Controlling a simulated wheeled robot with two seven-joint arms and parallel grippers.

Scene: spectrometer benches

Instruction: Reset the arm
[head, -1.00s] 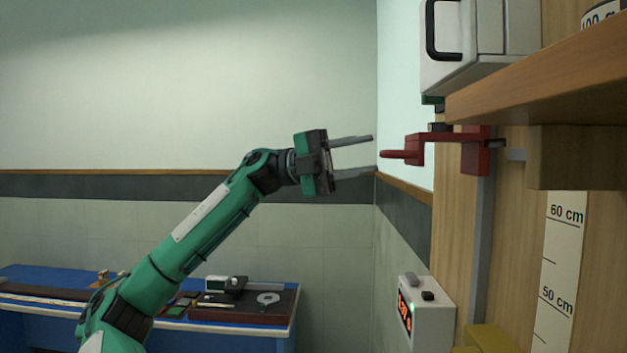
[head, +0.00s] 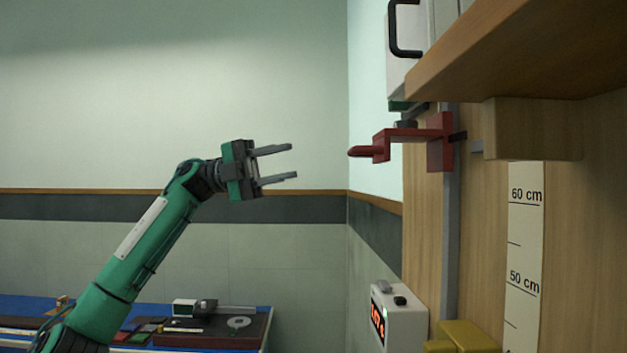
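My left gripper (head: 276,165) is in the middle of the head view, on the green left arm that comes up from the lower left. Its two grey fingers point right and are spread apart with nothing between them. A red clamp-like piece (head: 405,138) on a vertical grey rail is to the right of the fingertips, with a clear gap between them. My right gripper is not in view.
A wooden shelf (head: 500,55) juts out at the upper right, beside a white case with a black handle (head: 404,30). A display box (head: 399,316) and a yellow block (head: 468,336) are low at right. A blue bench (head: 20,306) with instruments is at lower left.

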